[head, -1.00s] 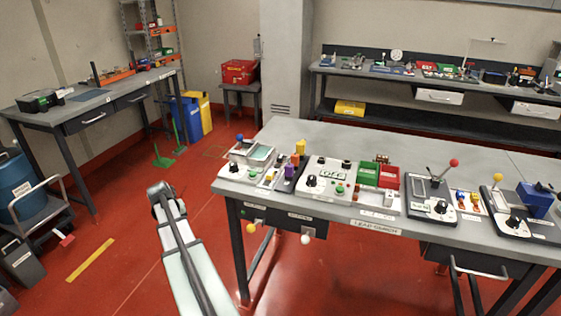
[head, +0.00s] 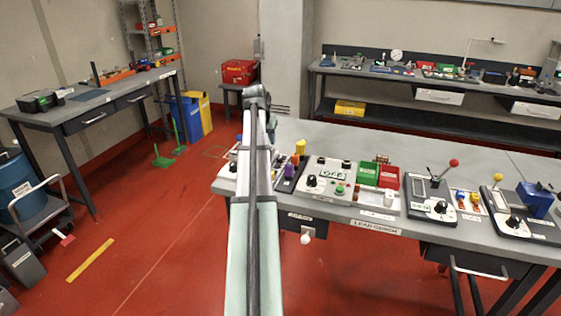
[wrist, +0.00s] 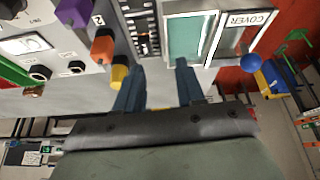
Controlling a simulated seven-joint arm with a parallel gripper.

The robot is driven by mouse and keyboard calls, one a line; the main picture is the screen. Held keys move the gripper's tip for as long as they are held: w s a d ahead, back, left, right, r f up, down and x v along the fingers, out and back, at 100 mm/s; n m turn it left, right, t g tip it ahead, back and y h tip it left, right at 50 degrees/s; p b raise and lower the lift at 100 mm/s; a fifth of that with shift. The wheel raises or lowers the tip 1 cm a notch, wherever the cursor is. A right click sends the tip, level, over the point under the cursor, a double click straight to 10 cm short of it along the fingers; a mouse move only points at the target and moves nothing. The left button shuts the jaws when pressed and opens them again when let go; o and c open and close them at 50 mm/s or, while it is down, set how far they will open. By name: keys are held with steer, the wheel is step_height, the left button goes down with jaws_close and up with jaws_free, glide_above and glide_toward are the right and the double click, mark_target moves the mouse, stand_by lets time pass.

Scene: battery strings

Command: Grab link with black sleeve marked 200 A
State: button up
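My gripper (wrist: 158,78) shows in the wrist view with its two blue-grey fingers apart and nothing visible between them. They reach over the grey bench (wrist: 165,92), near a glass-topped box (wrist: 190,38) and a panel labelled COVER (wrist: 240,38). A black strip with small pale marks (wrist: 141,32) lies left of that box. I cannot make out a link with a black sleeve or a 200 A marking in either view. In the head view my arm stands in front of the bench's left end and hides part of it; the fingers cannot be picked out there.
Beside the fingers are a yellow knob (wrist: 119,76), an orange block (wrist: 103,47) and a blue ball knob (wrist: 250,62).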

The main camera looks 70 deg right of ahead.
steer(key=s, duration=0.3)
glide_above(280, 157)
steer(key=a, duration=0.3)
steer(key=shift+m, duration=0.4)
step_height(280, 157, down, 7)
steer(key=shift+s+r, duration=0.1)
steer(key=shift+s, duration=0.05)
steer(key=shift+d+x, duration=0.15)
steer(key=shift+x, duration=1.2)
steer(key=shift+d+x, duration=0.15)
steer(key=shift+x, duration=1.15)
steer(key=shift+r, duration=0.1)
jaws_close()
